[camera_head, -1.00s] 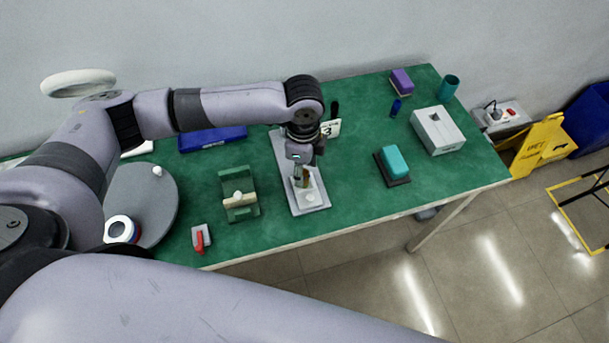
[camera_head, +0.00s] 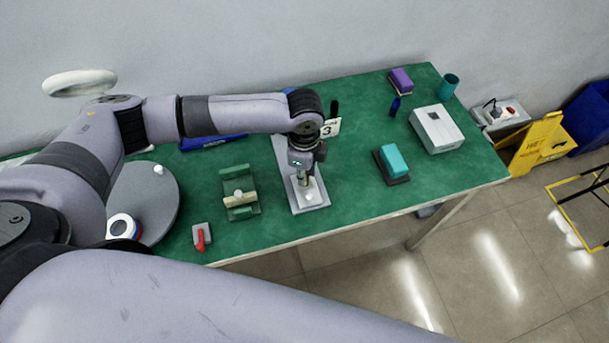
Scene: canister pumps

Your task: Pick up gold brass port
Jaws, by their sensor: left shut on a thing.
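My left gripper (camera_head: 301,183) points down over the grey base plate (camera_head: 318,205) near the middle of the table. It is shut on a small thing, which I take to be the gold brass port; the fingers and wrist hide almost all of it. A round white part (camera_head: 309,196) sits on the plate just below and beside the fingertips. I cannot tell whether the held thing touches the plate. My right gripper is out of view.
A green fixture (camera_head: 239,207) and a red-handled part (camera_head: 201,240) stand left of the plate. A grey turntable (camera_head: 165,215) is farther left. A teal block (camera_head: 393,160) and a white box (camera_head: 437,130) stand right. Green table between is clear.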

